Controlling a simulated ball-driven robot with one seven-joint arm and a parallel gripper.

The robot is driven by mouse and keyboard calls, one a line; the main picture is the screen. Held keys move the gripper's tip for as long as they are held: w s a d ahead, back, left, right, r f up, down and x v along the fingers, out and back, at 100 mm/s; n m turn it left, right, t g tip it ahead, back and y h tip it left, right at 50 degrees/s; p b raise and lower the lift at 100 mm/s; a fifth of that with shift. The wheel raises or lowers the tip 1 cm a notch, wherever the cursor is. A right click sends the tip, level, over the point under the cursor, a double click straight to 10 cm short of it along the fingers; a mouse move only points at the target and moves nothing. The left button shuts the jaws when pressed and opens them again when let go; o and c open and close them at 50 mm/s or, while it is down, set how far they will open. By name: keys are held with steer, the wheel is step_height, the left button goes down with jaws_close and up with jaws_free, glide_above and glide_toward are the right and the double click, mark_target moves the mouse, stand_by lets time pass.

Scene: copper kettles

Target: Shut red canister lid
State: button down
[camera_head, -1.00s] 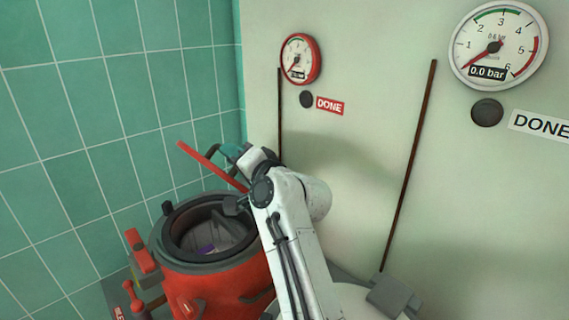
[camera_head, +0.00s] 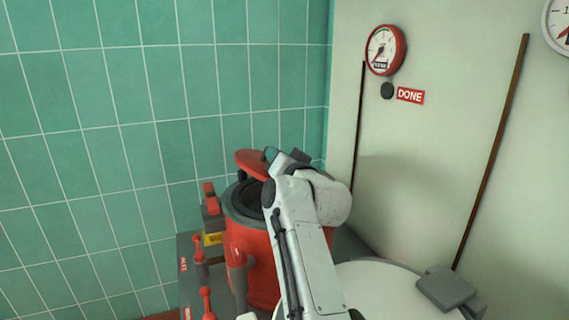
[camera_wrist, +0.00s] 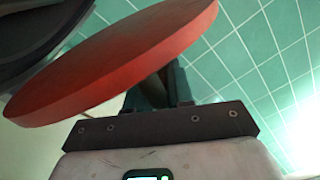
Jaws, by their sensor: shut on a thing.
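The red canister (camera_head: 258,265) stands with its dark rim and part of its dark opening showing. Its red lid (camera_head: 251,161) is tilted above the opening, at the far side, leaving a gap at the front. My gripper (camera_head: 276,156) is at the lid, partly hidden by my own arm. In the wrist view the lid (camera_wrist: 120,62) is a large tilted red disc, with the dark canister rim (camera_wrist: 40,40) at upper left. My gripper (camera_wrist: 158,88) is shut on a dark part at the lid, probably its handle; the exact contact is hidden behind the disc.
A round gauge (camera_head: 385,50) hangs on the pale wall above a dark button (camera_head: 387,91) and a red DONE label (camera_head: 410,96). Red levers (camera_head: 207,303) stand left of the canister. A pale round top (camera_head: 390,288) is at right. The tiled wall (camera_head: 110,130) is close behind.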

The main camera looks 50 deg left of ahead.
steer(key=shift+s+a+r, duration=0.15)
steer(key=shift+s, duration=0.1)
steer(key=c, duration=1.1)
jaws_free()
steer(key=shift+d+p, duration=0.6)
steer(key=shift+p, duration=0.3)
steer(key=p+v, duration=0.7)
steer(key=v, duration=0.2)
steer(key=shift+s+d, duration=0.25)
